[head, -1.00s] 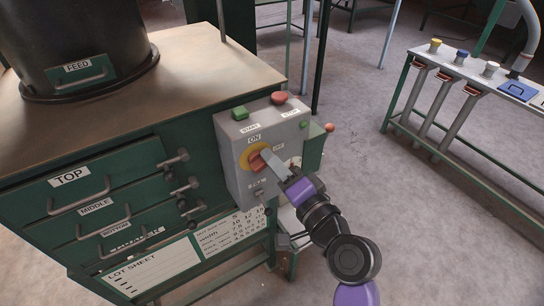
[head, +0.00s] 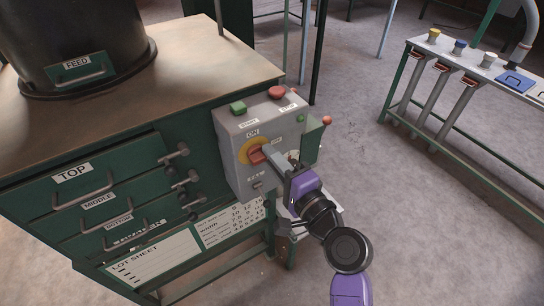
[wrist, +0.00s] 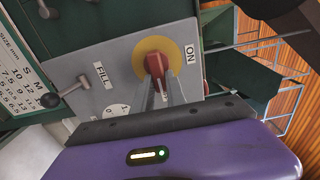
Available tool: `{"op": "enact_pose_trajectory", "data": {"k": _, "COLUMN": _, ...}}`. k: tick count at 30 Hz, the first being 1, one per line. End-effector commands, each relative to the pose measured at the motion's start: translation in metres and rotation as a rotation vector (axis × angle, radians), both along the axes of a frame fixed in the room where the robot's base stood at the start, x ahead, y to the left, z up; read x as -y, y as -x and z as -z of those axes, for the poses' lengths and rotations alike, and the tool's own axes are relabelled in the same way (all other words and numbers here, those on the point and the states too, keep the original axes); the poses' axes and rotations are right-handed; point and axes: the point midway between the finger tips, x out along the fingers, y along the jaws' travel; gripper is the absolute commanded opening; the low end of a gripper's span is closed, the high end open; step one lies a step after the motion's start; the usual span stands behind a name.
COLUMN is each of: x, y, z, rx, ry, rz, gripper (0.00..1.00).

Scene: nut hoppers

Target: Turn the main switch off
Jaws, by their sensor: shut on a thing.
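The main switch is a red handle (head: 257,153) on a yellow disc (head: 246,150), on the front of a grey control box (head: 238,173). An ON label sits above it and an OFF label to its right. My gripper (head: 266,154) reaches in from the lower right and is shut on the red handle. In the wrist view the handle (wrist: 157,64) stands between my two grey fingers (wrist: 166,92). It points down the picture there, with ON to its right. The fingers hide part of the handle and the panel below it.
A green button (head: 238,108) and a red button (head: 276,92) sit on top of the box. A green cabinet (head: 135,150) with drawers and knobbed levers stands to the left. A bench (head: 470,62) with coloured caps stands at the right. Floor between is clear.

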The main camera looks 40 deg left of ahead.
Motion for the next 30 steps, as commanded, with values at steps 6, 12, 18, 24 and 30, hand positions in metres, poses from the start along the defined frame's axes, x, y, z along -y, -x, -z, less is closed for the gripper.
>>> {"op": "enact_pose_trajectory", "data": {"k": 6, "x": 0.001, "y": -0.001, "z": 0.002, "rx": -0.004, "ry": 0.000, "rz": 0.002, "gripper": 0.18}}
{"op": "enact_pose_trajectory", "data": {"k": 12, "x": 0.001, "y": 0.000, "z": 0.001, "rx": -0.003, "ry": 0.001, "rz": 0.001, "gripper": 0.38}}
{"op": "enact_pose_trajectory", "data": {"k": 18, "x": 0.001, "y": 0.000, "z": 0.001, "rx": -0.001, "ry": 0.001, "rz": 0.000, "gripper": 0.38}}
{"op": "enact_pose_trajectory", "data": {"k": 24, "x": 0.017, "y": 0.006, "z": 0.002, "rx": -0.001, "ry": 0.000, "rz": 0.002, "gripper": 0.38}}
{"op": "enact_pose_trajectory", "data": {"k": 30, "x": 0.048, "y": 0.019, "z": 0.003, "rx": -0.001, "ry": 0.000, "rz": 0.004, "gripper": 0.38}}
